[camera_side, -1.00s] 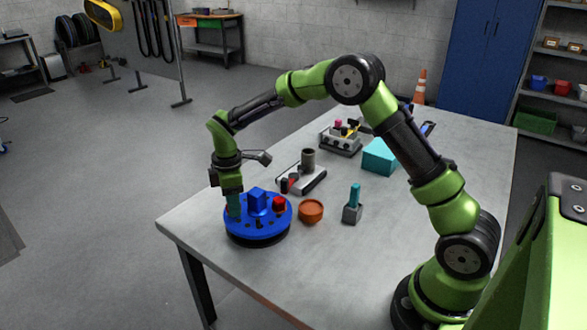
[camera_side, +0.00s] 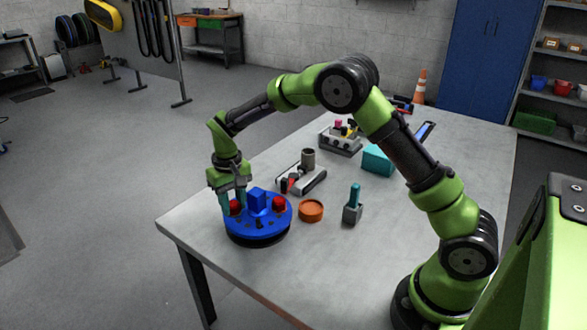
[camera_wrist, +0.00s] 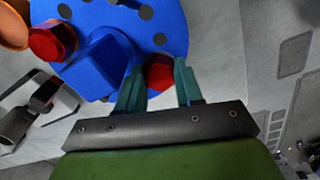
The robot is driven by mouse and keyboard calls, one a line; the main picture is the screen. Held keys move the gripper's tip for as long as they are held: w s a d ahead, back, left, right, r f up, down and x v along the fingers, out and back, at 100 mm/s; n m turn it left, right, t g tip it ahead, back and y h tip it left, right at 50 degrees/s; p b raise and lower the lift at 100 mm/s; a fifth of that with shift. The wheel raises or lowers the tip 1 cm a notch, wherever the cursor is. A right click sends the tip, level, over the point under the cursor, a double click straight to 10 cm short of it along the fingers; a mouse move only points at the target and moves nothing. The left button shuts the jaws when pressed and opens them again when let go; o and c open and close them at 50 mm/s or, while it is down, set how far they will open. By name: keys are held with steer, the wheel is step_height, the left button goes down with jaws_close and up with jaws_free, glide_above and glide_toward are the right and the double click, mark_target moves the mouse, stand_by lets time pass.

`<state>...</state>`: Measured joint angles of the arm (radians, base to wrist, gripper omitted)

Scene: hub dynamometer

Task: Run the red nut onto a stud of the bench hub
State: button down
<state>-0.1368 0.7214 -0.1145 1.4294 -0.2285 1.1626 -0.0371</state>
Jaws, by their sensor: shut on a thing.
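The bench hub (camera_side: 272,232) is a round blue disc with a raised square block and dark holes, on a dark base near the table's left corner. My gripper (camera_side: 233,208) points down over the hub's left side, its teal fingers shut on a red nut (camera_side: 236,207). In the wrist view, the nut (camera_wrist: 159,72) sits between the fingertips (camera_wrist: 158,75), at the hub's edge (camera_wrist: 170,22). The stud under it is hidden, so I cannot tell how far on it is. A second red nut (camera_side: 279,203) sits on the hub, right of the block; it also shows in the wrist view (camera_wrist: 47,42).
An orange bowl (camera_side: 311,210) stands right of the hub. Beyond it are a teal-handled tool on a grey block (camera_side: 352,214), a grey fixture (camera_side: 312,181), a teal box (camera_side: 378,160) and a tool holder (camera_side: 340,146). The table's front (camera_side: 300,270) is clear.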

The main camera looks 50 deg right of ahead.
steer(key=c, duration=0.9)
jaws_free()
steer(key=shift+s+f, duration=0.1)
steer(key=shift+s, duration=0.1)
steer(key=shift+w+r, duration=0.1)
steer(key=shift+r, duration=1.7)
steer(key=n, duration=0.6)
steer(key=shift+w, duration=0.1)
steer(key=n, duration=1.2)
steer(key=shift+n, duration=0.3)
steer(key=n, duration=0.5)
steer(key=shift+r, duration=0.1)
